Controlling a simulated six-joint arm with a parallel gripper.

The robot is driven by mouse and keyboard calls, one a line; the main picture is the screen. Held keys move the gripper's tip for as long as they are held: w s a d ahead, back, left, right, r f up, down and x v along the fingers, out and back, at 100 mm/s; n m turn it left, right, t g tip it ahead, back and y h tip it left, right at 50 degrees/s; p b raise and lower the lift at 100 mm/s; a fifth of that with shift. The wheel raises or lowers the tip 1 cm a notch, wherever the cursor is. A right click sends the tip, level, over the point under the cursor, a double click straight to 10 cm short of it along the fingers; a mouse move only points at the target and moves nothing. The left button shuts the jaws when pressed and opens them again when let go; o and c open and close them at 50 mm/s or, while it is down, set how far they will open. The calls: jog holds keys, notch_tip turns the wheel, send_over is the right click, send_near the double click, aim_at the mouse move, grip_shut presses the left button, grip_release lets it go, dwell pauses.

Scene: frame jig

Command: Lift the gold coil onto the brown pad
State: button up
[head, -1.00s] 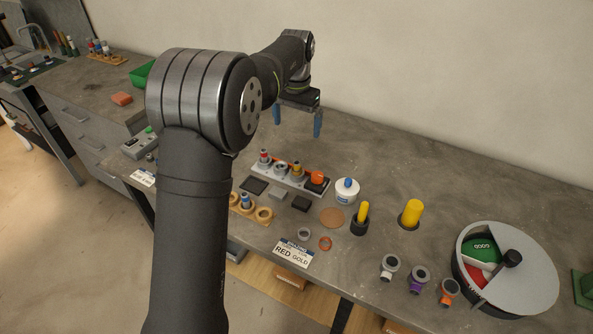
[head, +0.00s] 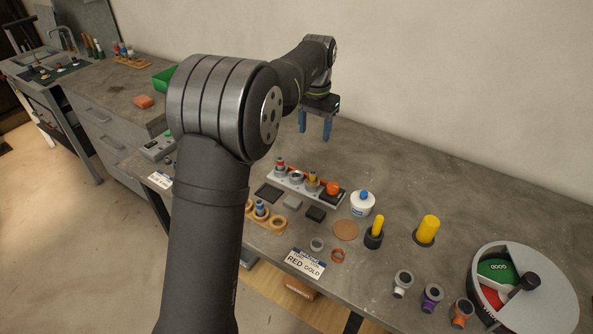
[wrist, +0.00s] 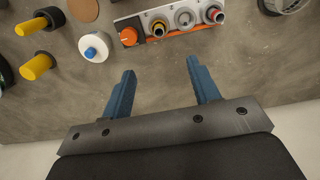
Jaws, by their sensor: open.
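The gold coil (head: 313,179) sits on a post of the pale rail, between a bare-looking post and the orange knob; it also shows in the wrist view (wrist: 158,27). The brown pad (head: 346,231) is a flat round disc on the bench in front of the rail, with nothing on it; its edge shows at the top of the wrist view (wrist: 84,8). My gripper (head: 314,134) hangs over the bench behind the rail, open and empty. In the wrist view its fingers (wrist: 160,68) point toward the rail, apart from the coil.
The rail (head: 295,188) also carries a red coil (head: 280,164) and the orange knob (head: 333,188). A white bottle (head: 362,206) and yellow-handled tools (head: 426,231) stand to the right. Dark and grey blocks lie in front. A round divided bin (head: 540,300) is far right.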

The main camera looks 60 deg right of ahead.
jog(key=s+a+n+t+h, duration=0.2)
jog(key=a+n+h, duration=0.2)
jog(key=a, duration=0.2)
send_near(313, 175)
jog(key=x, duration=0.5)
jog(key=shift+w+d, duration=0.1)
jog(key=shift+w, duration=0.25)
jog(key=shift+s+x, duration=0.15)
jog(key=shift+x, duration=1.15)
jog(key=shift+s+x, duration=0.15)
jog(key=shift+x, duration=1.15)
jog(key=shift+f, duration=0.1)
jog(key=c, duration=1.1)
